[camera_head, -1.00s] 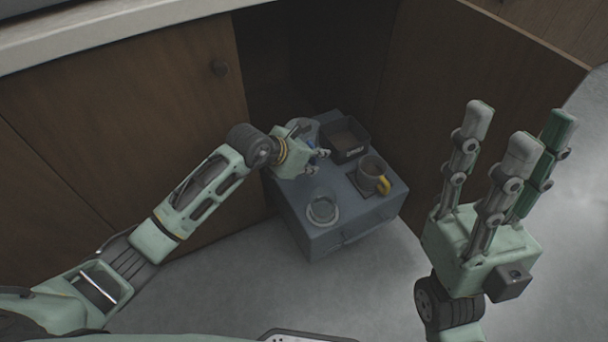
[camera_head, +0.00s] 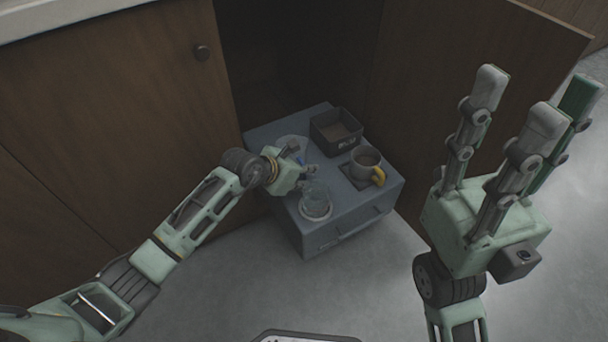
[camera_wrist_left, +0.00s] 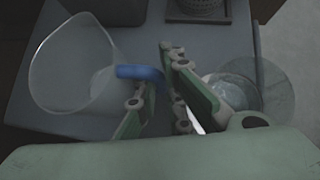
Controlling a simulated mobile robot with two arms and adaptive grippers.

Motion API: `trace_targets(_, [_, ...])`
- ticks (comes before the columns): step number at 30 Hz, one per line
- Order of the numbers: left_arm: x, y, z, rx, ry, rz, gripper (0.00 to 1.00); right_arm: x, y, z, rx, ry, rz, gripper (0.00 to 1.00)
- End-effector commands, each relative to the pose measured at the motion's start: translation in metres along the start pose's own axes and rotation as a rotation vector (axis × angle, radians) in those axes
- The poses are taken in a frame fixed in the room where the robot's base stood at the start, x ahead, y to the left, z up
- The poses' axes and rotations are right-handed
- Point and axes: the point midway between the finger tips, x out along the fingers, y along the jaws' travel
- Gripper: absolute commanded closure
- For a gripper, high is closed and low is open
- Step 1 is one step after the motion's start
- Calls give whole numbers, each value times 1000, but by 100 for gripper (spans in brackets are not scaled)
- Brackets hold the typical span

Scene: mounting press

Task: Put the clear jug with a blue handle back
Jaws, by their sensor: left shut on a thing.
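The clear jug (camera_head: 291,148) is at the left rear of a grey drawer unit's top, partly hidden by my left gripper (camera_head: 305,170). In the left wrist view the clear jug (camera_wrist_left: 72,65) shows at the left, with its blue handle (camera_wrist_left: 140,72) reaching between my fingers. My left gripper (camera_wrist_left: 160,95) is shut on this handle. I cannot tell whether the jug touches the top. My right gripper (camera_head: 530,108) is raised at the right, fingers up and apart, open and empty, away from the unit.
The grey drawer unit (camera_head: 345,215) stands before an open, dark cabinet. On it are a clear glass vessel (camera_head: 316,200) at the front, a black open box (camera_head: 337,132) at the back and a grey mug with a yellow handle (camera_head: 365,163). A wooden door (camera_head: 110,110) is at left.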

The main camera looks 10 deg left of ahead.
Motion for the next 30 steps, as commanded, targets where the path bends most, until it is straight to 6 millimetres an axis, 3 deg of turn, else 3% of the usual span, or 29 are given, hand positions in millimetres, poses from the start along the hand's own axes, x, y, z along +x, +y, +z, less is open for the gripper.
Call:
trace_targets(6, [2,0,-2,0,-1,0,100,0,0,0,0,4,-2,60])
trace_targets(7, [2,0,-2,0,0,0,90,1,0,0,-1,5,-3,60])
trace_targets(13, [2,0,-2,-1,1,0,73,1,0,0,0,6,-3,60])
trace_targets(23, [0,0,0,0,0,0,73,3,0,-1,0,7,-3,60])
trace_targets(26, [-10,1,1,0,2,1,73,8,0,-3,0,11,-2,60])
trace_targets(30, [-37,0,3,1,2,0,73,-3,1,-2,6,-56,21,60])
